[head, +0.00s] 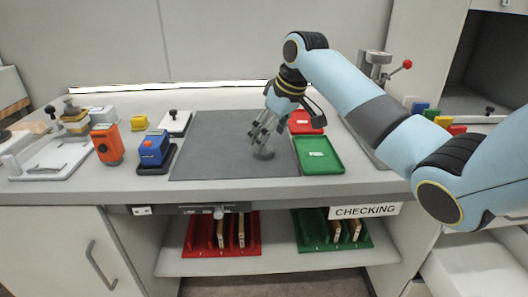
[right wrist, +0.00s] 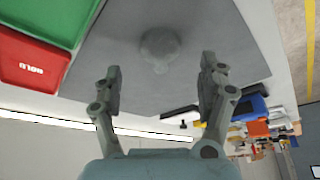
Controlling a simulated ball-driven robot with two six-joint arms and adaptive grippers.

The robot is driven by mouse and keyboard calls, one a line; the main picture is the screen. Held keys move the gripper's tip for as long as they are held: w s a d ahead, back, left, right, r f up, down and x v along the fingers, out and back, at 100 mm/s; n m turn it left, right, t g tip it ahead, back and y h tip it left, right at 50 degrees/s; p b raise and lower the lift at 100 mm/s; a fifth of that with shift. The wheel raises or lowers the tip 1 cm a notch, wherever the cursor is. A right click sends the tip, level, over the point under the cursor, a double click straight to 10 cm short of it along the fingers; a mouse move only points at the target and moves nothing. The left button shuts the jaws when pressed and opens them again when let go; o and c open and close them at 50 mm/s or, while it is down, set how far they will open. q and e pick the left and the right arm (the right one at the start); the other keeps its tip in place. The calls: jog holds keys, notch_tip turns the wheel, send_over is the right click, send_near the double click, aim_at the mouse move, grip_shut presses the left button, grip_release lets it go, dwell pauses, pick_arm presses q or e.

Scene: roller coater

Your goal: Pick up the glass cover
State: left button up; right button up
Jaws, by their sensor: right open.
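A small, clear round piece that looks like the glass cover (head: 263,154) sits on the dark grey mat (head: 215,150) in the head view. In the right wrist view the glass cover (right wrist: 160,46) lies on the mat ahead of the fingers, centred between them. My right gripper (head: 262,130) points down just above it, and its fingers partly hide it in the head view. In the right wrist view my right gripper (right wrist: 160,85) is open, with nothing between its fingers. My left gripper is not in view.
A green tray (head: 318,155) and a red tray (head: 306,123) lie right of the mat. A blue device (head: 153,150), an orange device (head: 107,145) and a black-knobbed white block (head: 174,123) stand left. Red and green racks (head: 208,248) sit on the shelf below. Most of the mat is bare.

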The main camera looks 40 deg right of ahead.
jog(key=x, duration=0.3)
jog(key=shift+w+f, duration=0.15)
jog(key=shift+f, duration=0.2)
jog(key=shift+c, duration=0.2)
jog(key=c, duration=1.2)
jog(key=shift+r, duration=0.1)
